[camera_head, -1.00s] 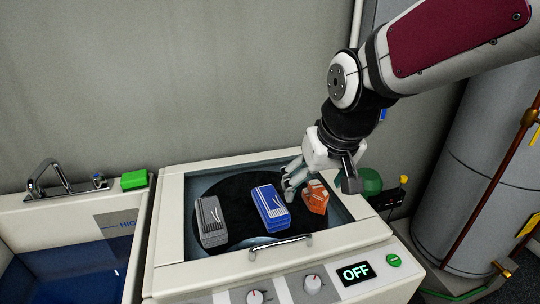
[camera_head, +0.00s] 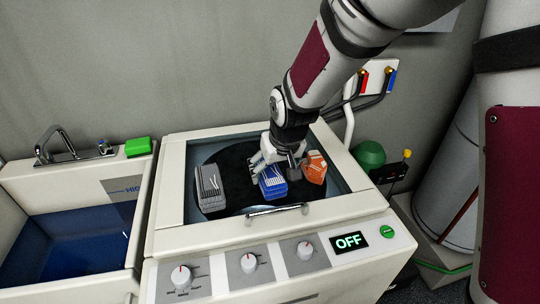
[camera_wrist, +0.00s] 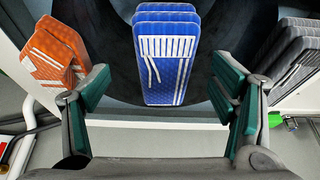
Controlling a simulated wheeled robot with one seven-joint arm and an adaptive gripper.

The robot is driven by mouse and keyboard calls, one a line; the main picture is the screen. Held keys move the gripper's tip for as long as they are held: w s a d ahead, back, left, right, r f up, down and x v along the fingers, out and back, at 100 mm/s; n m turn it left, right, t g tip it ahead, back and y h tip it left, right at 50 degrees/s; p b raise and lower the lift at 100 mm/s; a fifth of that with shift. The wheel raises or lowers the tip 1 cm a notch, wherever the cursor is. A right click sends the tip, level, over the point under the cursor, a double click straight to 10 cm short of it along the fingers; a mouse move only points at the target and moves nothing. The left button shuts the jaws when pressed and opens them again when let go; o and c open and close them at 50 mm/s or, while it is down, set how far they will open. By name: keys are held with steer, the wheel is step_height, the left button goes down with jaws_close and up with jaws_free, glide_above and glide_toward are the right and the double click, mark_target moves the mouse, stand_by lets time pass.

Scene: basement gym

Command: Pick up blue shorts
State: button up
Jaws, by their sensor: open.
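The blue shorts (camera_head: 272,183) are a folded stack with white drawstrings. They lie on the dark floor of the open-topped washing machine (camera_head: 165,205), between the grey shorts and the orange shorts. My gripper (camera_head: 268,170) points down into the opening, right above the blue shorts, and hides part of them. In the wrist view the blue shorts (camera_wrist: 166,60) stand upright in the picture, ahead of and between the two green-padded fingers of my gripper (camera_wrist: 163,95). The fingers are apart with a gap on each side, and nothing is held.
The machine's rim surrounds the opening. A sink (camera_head: 70,235) with a green block (camera_head: 138,147) stands at left.

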mark_target(271, 173)
steer(key=shift+a+x, duration=0.15)
steer(key=shift+x, duration=1.15)
steer(key=shift+a+x, duration=0.15)
steer(key=shift+x, duration=1.2)
steer(key=shift+r, duration=0.1)
steer(key=c, duration=1.3)
